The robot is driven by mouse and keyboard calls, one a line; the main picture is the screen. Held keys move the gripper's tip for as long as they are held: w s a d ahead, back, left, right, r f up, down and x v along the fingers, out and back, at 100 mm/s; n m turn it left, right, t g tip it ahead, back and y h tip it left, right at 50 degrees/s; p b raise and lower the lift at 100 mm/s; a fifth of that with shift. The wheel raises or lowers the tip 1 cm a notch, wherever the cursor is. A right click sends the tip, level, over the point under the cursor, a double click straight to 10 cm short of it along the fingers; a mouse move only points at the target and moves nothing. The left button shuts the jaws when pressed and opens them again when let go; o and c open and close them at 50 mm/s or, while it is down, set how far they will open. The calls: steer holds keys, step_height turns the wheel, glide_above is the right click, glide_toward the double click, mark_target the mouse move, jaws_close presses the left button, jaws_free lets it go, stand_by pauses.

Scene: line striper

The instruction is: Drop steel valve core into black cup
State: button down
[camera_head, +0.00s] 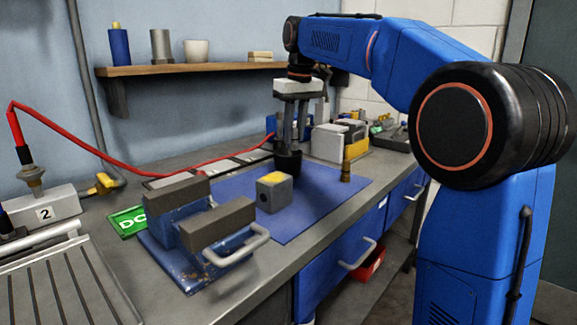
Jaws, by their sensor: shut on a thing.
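A black cup (288,163) stands on the back part of the blue mat, near its left rear edge. My gripper (291,143) points down directly over the cup, its fingertips at about the height of the rim. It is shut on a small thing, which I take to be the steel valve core. The core is mostly hidden between the fingers and behind the rim, so I cannot tell how far inside the cup it is.
On the blue mat (318,205) are a grey block with a yellow top (274,191) and a small brass piece (346,166). A blue vise (205,235) stands at front left. Boxes (330,142) stand behind right. A shelf (190,68) hangs above left.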

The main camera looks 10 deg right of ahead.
steer(key=shift+f, duration=1.15)
steer(key=c, duration=1.4)
jaws_free()
steer(key=shift+c, duration=0.2)
steer(key=shift+r, duration=0.15)
step_height(320, 180, up, 17)
steer(key=s, duration=0.2)
steer(key=shift+s+d, duration=0.25)
steer(key=shift+d, duration=0.15)
